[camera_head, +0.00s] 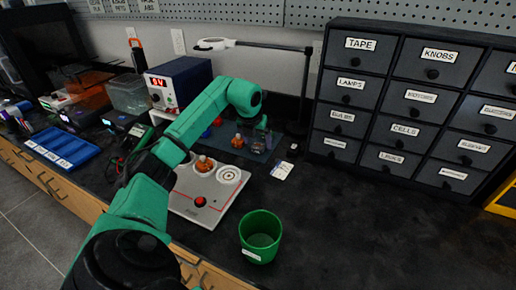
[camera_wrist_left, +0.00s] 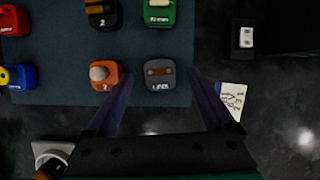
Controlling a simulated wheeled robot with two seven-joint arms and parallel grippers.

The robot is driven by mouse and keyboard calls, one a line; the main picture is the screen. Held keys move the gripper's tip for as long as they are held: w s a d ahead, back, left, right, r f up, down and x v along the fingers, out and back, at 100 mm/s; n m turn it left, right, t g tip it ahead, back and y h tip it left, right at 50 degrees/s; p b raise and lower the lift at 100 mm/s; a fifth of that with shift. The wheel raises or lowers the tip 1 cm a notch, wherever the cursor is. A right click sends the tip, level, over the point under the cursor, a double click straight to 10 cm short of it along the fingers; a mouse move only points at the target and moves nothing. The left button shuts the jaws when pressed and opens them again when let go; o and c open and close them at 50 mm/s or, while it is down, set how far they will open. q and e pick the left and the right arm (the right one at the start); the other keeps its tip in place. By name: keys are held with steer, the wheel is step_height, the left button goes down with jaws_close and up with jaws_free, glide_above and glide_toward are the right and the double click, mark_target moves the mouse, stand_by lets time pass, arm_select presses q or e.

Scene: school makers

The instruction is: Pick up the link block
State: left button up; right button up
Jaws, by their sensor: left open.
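The link block (camera_wrist_left: 160,82) is a dark grey block with a brown bar on top and a white label. It sits near the edge of a dark blue-grey mat (camera_wrist_left: 60,97) in the left wrist view. My left gripper (camera_wrist_left: 159,72) is open, with one finger on each side of the link block, the left one between it and an orange block (camera_wrist_left: 104,84). I cannot tell whether the fingers touch it. In the head view my left gripper (camera_head: 262,124) reaches down over the mat, and the block is hard to make out there. My right gripper is not in view.
Several other blocks stand on the mat, including a green one (camera_wrist_left: 158,13) and a red one (camera_wrist_left: 15,20). A white card (camera_wrist_left: 232,98) lies to the right. A green cup (camera_head: 260,238), a grey board (camera_head: 190,205) and a drawer cabinet (camera_head: 395,120) stand around.

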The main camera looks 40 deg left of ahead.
arm_select(q)
steer(key=shift+w+a+f, duration=0.15)
steer(key=shift+w+f, duration=0.15)
steer(key=shift+f, duration=0.35)
steer(key=c, duration=0.3)
jaws_close()
steer(key=shift+r, duration=0.1)
